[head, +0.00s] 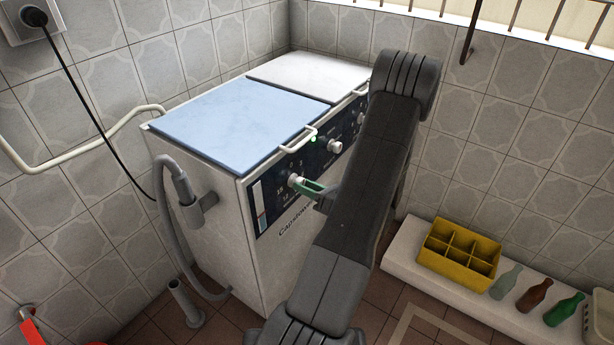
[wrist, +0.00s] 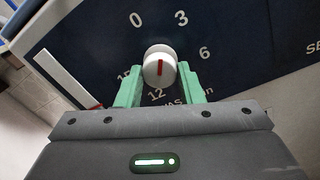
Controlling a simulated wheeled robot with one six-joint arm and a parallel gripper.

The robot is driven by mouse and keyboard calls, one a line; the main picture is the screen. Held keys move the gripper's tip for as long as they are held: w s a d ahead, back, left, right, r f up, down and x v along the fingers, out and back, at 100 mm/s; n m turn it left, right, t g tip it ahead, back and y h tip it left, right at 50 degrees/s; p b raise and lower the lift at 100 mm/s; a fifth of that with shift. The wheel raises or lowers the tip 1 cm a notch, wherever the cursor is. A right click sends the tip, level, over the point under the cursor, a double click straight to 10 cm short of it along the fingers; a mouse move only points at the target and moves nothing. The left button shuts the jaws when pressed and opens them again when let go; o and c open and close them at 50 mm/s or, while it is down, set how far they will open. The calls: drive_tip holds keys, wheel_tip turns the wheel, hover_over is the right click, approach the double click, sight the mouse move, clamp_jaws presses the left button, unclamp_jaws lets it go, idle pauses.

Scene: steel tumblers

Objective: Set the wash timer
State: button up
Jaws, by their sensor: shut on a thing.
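The wash timer knob (wrist: 160,68) is a round white dial with a red line, on a dark panel. The numbers 0, 3, 6, 12 and a partly covered 15 show around it in the wrist view. The red line stands roughly upright in that view; I cannot tell which end is the pointer. My gripper's green fingers (wrist: 160,84) are on both sides of the knob, shut on it. In the head view the gripper (head: 308,187) meets the knob (head: 293,180) at the left of the control panel (head: 270,208) on the white washing machine (head: 200,245).
Another knob (head: 334,146) sits further right on the panel. A lid handle (head: 298,140) juts out just above. A grey hose (head: 170,235) hangs at the machine's left. A yellow crate (head: 437,262) and several bottles (head: 535,293) stand on a low ledge at the right.

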drive_tip(key=shift+m+p, duration=1.9)
drive_tip(key=shift+m, duration=0.4)
drive_tip(key=o, duration=1)
drive_tip(key=shift+s+d, duration=0.1)
drive_tip(key=shift+d, duration=0.05)
drive_tip(key=v, duration=1.3)
drive_tip(key=shift+s+d+f+p, duration=0.15)
drive_tip(key=shift+s+d+p, duration=0.05)
drive_tip(key=shift+s+p, duration=0.1)
drive_tip(key=shift+w+a, duration=0.1)
